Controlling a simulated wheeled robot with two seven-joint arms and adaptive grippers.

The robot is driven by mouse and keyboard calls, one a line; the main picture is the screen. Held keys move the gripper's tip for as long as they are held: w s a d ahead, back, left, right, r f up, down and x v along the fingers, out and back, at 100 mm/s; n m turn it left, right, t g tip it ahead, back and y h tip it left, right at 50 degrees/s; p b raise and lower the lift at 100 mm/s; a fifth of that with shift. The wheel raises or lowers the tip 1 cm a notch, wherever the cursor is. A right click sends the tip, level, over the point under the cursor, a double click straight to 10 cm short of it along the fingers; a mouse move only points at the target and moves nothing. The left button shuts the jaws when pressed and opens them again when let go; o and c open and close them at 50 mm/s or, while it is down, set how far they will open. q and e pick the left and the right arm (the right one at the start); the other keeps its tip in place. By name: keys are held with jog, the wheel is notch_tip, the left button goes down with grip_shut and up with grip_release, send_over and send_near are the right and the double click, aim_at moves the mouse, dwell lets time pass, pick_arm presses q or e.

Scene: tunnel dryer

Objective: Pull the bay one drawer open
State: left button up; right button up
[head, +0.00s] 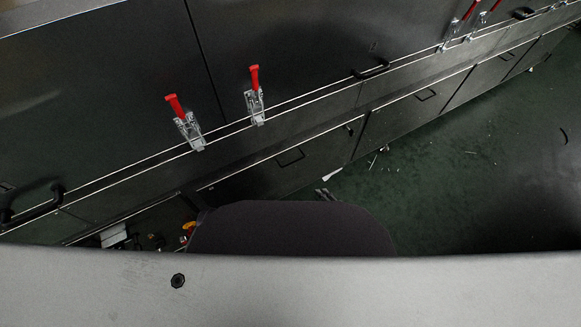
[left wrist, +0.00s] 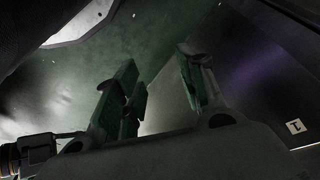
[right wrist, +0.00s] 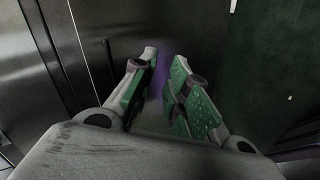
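In the left wrist view a dark panel (left wrist: 265,85) carries a white plate marked "1" (left wrist: 295,127). My left gripper (left wrist: 157,58) is beside that panel, with its fingers apart and nothing between them. In the head view a row of low dark drawer fronts runs along the dryer's base, including one with a black handle (head: 290,157). No number is readable there, so I cannot tell which is bay one. My right gripper (right wrist: 165,58) has its fingers apart and empty, near dark panels.
Red-handled clamps (head: 187,127) and (head: 256,98) stick out from the dryer's upper panels. A black bar handle (head: 35,207) is at the far left. The green floor (head: 450,170) is mostly clear on the right, with small pale scraps. My own body fills the bottom.

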aim_at(291, 163)
pick_arm(q)
jog(key=shift+t, duration=0.3)
jog(key=shift+s+d+r+b, duration=0.1)
jog(key=shift+s+r+b, duration=0.05)
jog(key=shift+r+b, duration=0.95)
jog(key=shift+s+d+r+b, duration=0.1)
jog(key=shift+r+b, duration=0.75)
jog(key=shift+b, duration=0.5)
jog(key=shift+s+d+r+b, duration=0.1)
jog(key=shift+s+r+b, duration=0.05)
jog(key=shift+r+b, duration=0.95)
pick_arm(e)
jog(key=w+a+r+n+t+y, duration=0.1)
jog(key=a+r+n+t+y, duration=0.1)
jog(key=a+r+n, duration=0.2)
jog(key=shift+w+a+r+n+y, duration=0.3)
jog(key=shift+a+r+n, duration=0.1)
jog(key=shift+a+r, duration=0.45)
pick_arm(q)
jog(key=shift+f, duration=0.2)
pick_arm(e)
jog(key=shift+w, duration=0.15)
